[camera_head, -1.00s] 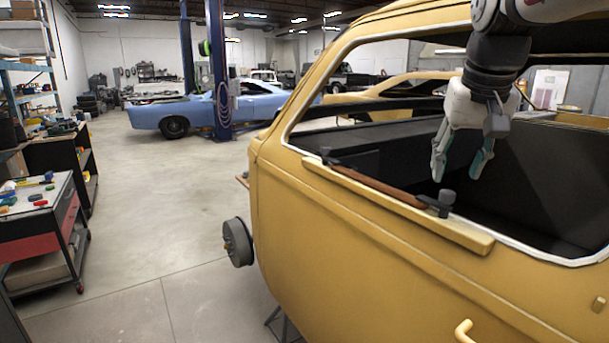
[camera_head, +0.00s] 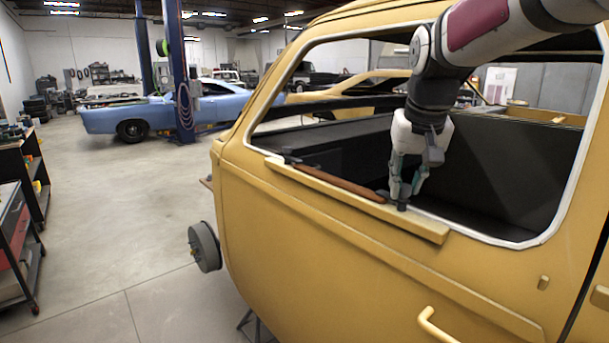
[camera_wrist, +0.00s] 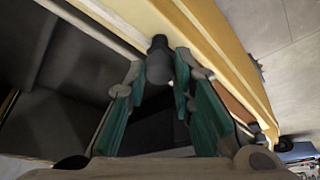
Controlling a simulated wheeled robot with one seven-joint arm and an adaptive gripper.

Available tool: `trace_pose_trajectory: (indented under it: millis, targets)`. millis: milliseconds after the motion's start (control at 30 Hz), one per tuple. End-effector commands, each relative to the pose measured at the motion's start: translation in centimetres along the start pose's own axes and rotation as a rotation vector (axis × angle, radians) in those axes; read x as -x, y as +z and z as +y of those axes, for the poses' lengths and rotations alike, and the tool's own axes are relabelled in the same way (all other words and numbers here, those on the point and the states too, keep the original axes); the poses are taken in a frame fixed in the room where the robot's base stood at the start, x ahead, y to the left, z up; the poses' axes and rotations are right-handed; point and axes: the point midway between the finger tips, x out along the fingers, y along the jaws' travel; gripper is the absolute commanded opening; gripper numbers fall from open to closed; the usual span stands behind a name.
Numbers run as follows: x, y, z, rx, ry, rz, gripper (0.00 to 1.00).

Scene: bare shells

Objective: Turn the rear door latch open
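The yellow car body (camera_head: 300,225) has a window opening with a ledge (camera_head: 345,200) along its lower edge. A dark latch knob (camera_head: 402,206) stands on the ledge, mostly hidden by my gripper in the head view. It shows better in the wrist view (camera_wrist: 159,66). My gripper (camera_head: 405,192) points down over the ledge with its fingers apart. In the wrist view, the knob is between the fingertips (camera_wrist: 160,82); I cannot tell whether they touch it. A brown bar (camera_head: 340,183) lies along the ledge to the left of the knob.
A yellow handle (camera_head: 437,328) sticks out lower on the car body. The window frame (camera_head: 565,200) surrounds the dark interior (camera_head: 490,165). A tool cart (camera_head: 15,245) stands at the far left, with open floor (camera_head: 130,220) between it and the car.

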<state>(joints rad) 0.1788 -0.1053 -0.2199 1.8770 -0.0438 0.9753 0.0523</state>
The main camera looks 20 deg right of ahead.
Motion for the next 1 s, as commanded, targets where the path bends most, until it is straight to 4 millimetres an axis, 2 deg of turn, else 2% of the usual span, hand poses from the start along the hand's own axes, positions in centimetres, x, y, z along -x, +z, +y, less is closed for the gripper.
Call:
trace_pose_trajectory:
  millis: [267, 467, 1000]
  targets:
    - [0.04, 0.0, 0.07, 0.019, -0.007, 0.0, 0.0]
    - [0.11, 0.01, 0.17, 0.095, -0.04, -0.001, 0.0]
    - [-0.02, -0.21, 0.43, 0.533, -0.222, 0.001, 0.0]
